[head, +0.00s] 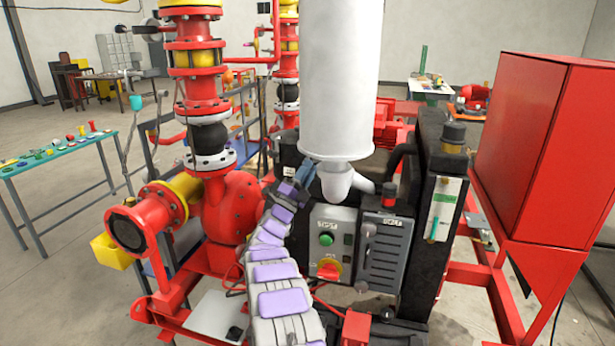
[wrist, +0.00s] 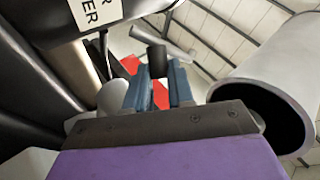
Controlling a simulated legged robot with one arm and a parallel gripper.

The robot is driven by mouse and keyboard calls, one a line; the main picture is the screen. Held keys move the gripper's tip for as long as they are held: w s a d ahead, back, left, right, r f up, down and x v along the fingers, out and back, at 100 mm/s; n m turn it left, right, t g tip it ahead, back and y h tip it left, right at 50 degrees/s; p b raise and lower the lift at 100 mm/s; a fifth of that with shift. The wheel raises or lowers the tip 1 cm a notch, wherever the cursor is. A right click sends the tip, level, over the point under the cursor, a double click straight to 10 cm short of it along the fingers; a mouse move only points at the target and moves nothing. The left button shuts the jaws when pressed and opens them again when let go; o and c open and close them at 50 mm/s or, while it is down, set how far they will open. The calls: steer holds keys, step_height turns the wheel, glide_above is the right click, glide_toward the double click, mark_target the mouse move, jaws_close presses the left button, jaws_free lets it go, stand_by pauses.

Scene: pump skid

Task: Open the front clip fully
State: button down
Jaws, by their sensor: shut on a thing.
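My gripper (wrist: 160,92) has blue-grey fingers. They are shut on a short dark cylindrical piece (wrist: 157,58), which looks like the grip of the front clip. A thin grey bar shows behind it. How far the clip stands open cannot be told. In the head view my gripper (head: 305,172) is just under the lower rim of the big white canister (head: 340,90), left of the white elbow pipe (head: 337,183). The fingertips and the clip are too small or hidden to make out there.
In the wrist view a dark round body with a partly cut-off label (wrist: 95,12) is close at upper left, and a hollow grey pipe (wrist: 270,85) is close at right. A control box (head: 333,245) and red pump piping (head: 235,205) flank my arm.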

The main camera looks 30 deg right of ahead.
steer(key=shift+f+m+g+b, duration=0.4)
steer(key=shift+m+g, duration=0.3)
steer(key=shift+m, duration=0.1)
steer(key=c, duration=1)
jaws_free()
steer(key=shift+r, duration=0.1)
steer(key=shift+o, duration=0.2)
steer(key=p+v, duration=0.2)
steer(key=v, duration=1.5)
steer(key=shift+f, duration=0.45)
steer(key=shift+w, duration=0.25)
